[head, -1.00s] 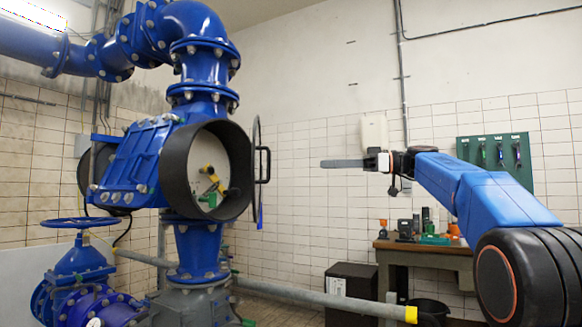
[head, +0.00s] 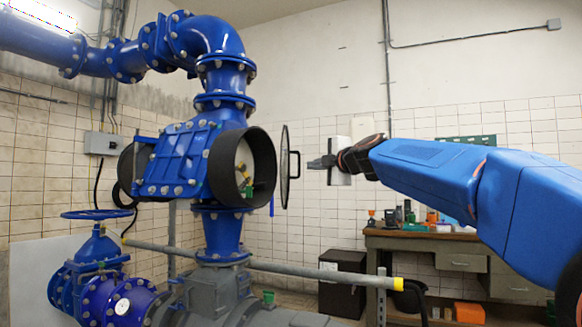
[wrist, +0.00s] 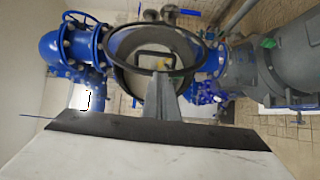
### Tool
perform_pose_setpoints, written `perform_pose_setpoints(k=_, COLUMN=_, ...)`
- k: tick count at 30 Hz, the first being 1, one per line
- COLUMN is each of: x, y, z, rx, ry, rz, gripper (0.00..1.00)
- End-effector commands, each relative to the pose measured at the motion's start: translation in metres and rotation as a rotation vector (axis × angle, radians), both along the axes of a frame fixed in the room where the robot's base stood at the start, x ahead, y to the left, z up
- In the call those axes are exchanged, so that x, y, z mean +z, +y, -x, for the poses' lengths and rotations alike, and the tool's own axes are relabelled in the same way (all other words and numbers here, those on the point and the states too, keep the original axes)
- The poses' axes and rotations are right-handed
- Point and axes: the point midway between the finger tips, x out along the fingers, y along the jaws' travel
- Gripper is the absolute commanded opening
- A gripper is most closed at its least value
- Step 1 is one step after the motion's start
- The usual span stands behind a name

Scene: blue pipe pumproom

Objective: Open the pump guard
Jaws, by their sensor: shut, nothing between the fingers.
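The pump guard (head: 285,165) is a thin round cover with a dark rim, seen nearly edge-on in the head view. It stands just right of the black round pump housing (head: 262,170), with a narrow gap between them. Its black handle (head: 296,164) faces right, towards my gripper (head: 322,162). My gripper is shut and empty, right of the handle at about its height, and seems apart from it. In the wrist view the handle (wrist: 155,54) shows inside the round opening, with my shut fingers (wrist: 167,88) pointing towards it. Whether they touch is unclear there.
Blue pipes (head: 225,75) and a blue valve wheel (head: 97,214) fill the left. A grey rail (head: 300,270) with a yellow end crosses low in front. A workbench (head: 430,240) with tools stands at the back right.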

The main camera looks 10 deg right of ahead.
Motion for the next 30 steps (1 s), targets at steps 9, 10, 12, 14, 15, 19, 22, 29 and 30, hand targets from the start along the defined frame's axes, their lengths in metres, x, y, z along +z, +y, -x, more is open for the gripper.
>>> perform_pose_setpoints(k=9, x=0.001, y=0.004, z=-0.019, rx=-0.018, ry=-0.018, rz=0.031, gripper=0.0)
perform_pose_setpoints(k=10, x=0.001, y=0.005, z=-0.024, rx=-0.018, ry=-0.018, rz=0.031, gripper=0.0)
perform_pose_setpoints(k=12, x=0.001, y=0.008, z=-0.034, rx=-0.018, ry=-0.018, rz=0.031, gripper=0.0)
perform_pose_setpoints(k=14, x=0.001, y=0.011, z=-0.044, rx=-0.018, ry=-0.018, rz=0.031, gripper=0.0)
perform_pose_setpoints(k=15, x=0.001, y=0.013, z=-0.05, rx=-0.017, ry=-0.018, rz=0.03, gripper=0.0)
perform_pose_setpoints(k=19, x=0.001, y=0.018, z=-0.068, rx=-0.017, ry=-0.018, rz=0.031, gripper=0.0)
perform_pose_setpoints(k=22, x=0.001, y=0.021, z=-0.08, rx=-0.017, ry=-0.018, rz=0.029, gripper=0.0)
perform_pose_setpoints(k=29, x=0.002, y=0.024, z=-0.094, rx=-0.018, ry=-0.018, rz=0.029, gripper=0.0)
perform_pose_setpoints(k=30, x=0.002, y=0.025, z=-0.094, rx=-0.018, ry=-0.018, rz=0.029, gripper=0.0)
